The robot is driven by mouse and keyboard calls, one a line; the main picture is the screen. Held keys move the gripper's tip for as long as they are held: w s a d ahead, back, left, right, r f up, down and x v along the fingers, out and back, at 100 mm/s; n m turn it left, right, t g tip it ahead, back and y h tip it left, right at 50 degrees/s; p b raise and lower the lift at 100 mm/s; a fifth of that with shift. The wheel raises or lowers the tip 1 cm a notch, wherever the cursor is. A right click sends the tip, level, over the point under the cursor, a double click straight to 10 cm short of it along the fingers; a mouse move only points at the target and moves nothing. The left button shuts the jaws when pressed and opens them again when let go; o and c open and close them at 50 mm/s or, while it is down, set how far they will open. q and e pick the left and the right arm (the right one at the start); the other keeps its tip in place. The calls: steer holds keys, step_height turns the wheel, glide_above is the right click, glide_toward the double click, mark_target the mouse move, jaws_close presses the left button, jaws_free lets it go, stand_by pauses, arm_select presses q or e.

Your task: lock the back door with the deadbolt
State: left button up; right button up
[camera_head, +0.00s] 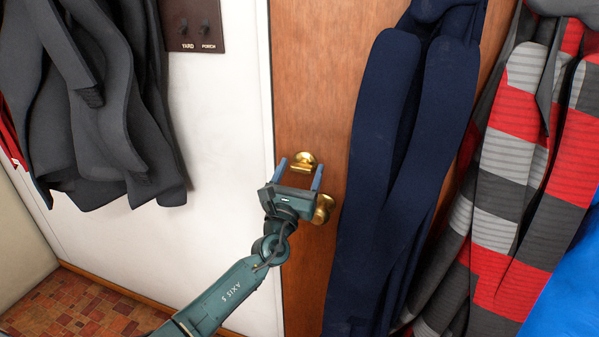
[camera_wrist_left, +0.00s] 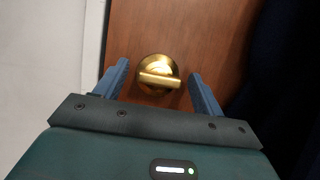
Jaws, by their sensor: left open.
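The wooden back door (camera_head: 310,80) carries a brass deadbolt thumb-turn (camera_head: 303,161) near its left edge. In the left wrist view the deadbolt (camera_wrist_left: 158,77) is a round brass plate with a bar-shaped turn lying nearly level, slightly tilted. A brass door knob (camera_head: 323,208) sits below it, partly hidden by my gripper. My left gripper (camera_head: 300,174) is open in front of the deadbolt. In the left wrist view its two blue fingers (camera_wrist_left: 158,85) stand on either side of the thumb-turn, apart from it. My right gripper does not show.
A navy garment (camera_head: 385,150) hangs over the door just right of the knob. A red and grey striped garment (camera_head: 510,140) hangs farther right. Dark grey coats (camera_head: 100,100) and a switch plate (camera_head: 193,26) are on the white wall at left. The wall below is clear.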

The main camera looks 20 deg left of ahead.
arm_select(q)
steer(key=shift+c, duration=0.3)
steer(key=c, duration=0.9)
